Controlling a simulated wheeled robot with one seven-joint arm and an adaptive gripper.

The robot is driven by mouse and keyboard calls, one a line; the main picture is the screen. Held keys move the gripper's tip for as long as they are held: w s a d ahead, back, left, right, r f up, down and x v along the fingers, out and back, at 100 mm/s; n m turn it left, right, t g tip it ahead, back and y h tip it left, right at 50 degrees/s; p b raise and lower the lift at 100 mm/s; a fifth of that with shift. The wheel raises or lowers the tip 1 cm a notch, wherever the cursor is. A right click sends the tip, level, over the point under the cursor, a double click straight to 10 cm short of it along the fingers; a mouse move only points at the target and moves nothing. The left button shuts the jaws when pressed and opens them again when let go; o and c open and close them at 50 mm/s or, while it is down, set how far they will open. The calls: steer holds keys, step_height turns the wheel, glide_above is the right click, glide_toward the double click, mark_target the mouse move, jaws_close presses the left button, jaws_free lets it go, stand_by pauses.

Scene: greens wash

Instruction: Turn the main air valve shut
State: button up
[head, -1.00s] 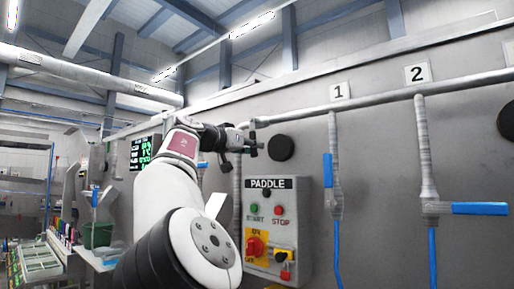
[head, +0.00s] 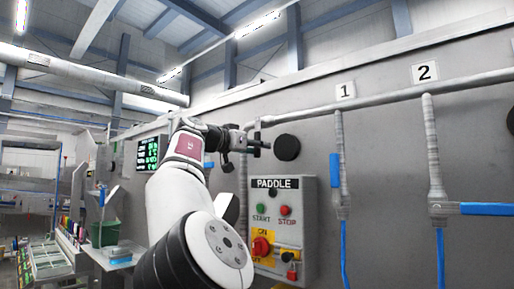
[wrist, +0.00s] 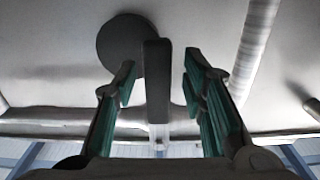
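A dark grey lever (wrist: 157,80), which looks like the main air valve's handle, stands between my fingers in the wrist view. Its pale stem meets a pipe on the wall behind it. My gripper (wrist: 161,78) is open, with green-padded fingers on both sides of the lever and a visible gap at each side. In the head view my gripper (head: 262,148) is at the wall pipe, above the paddle control box and just left of a black disc (head: 286,147). The valve is mostly hidden there behind the gripper.
To the right, valve 1 has an upright blue handle (head: 334,180) and valve 2 a level one (head: 488,209). A pale pipe (head: 385,97) runs along the wall. A green bin (head: 104,232) stands at left.

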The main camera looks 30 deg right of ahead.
steer(key=shift+a, duration=0.1)
steer(key=v, duration=1.2)
stand_by(0.4)
